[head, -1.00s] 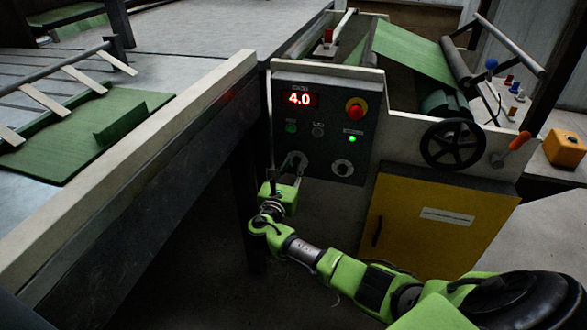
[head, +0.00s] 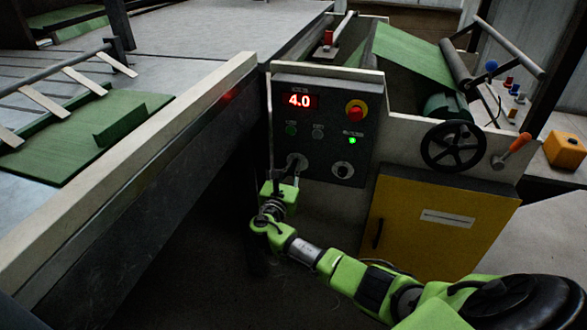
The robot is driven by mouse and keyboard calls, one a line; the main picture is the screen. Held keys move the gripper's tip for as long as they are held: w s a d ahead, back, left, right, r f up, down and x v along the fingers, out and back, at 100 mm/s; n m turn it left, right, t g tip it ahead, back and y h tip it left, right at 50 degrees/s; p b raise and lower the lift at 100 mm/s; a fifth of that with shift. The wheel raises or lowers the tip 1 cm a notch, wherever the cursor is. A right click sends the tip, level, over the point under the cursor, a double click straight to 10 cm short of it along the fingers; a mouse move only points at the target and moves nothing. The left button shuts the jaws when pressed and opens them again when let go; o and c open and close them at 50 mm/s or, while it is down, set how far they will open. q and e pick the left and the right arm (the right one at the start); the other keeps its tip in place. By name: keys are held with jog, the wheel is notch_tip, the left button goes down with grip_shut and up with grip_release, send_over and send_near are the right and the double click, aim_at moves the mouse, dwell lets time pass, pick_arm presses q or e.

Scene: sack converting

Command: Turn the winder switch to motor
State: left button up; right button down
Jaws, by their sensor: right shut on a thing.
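A dark control panel (head: 320,115) stands on the machine's front, with a red display reading 4.0. Two rotary switches sit low on it. The left one (head: 297,161) is mostly hidden by my right gripper (head: 293,176). The right one (head: 343,170) is a round pale switch with a dark middle and is clear of the gripper. The labels are too small to read. My right gripper comes up from below and is shut on the left rotary switch. The switch's exact setting cannot be made out. My left gripper is not in view.
A red stop button (head: 356,110) and a lit green lamp (head: 352,141) sit above the switches. A black handwheel (head: 454,146) and an orange-handled lever (head: 514,147) are to the right. A long pale table edge (head: 130,165) runs close on the left.

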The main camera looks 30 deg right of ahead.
pick_arm(q)
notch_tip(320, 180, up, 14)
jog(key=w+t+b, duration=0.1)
jog(key=b, duration=0.2)
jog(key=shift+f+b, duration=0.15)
jog(key=shift+b, duration=0.2)
pick_arm(e)
jog(key=shift+s+d+f+m, duration=0.1)
jog(key=shift+m, duration=1.3)
jog(key=shift+s+d+f+m, duration=0.1)
jog(key=shift+m, duration=1.3)
jog(key=shift+s+f+m, duration=0.1)
jog(key=shift+m, duration=1.3)
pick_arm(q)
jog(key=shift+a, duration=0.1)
pick_arm(e)
jog(key=c, duration=2.2)
grip_release()
jog(key=shift+r, duration=0.1)
jog(key=v, duration=1.2)
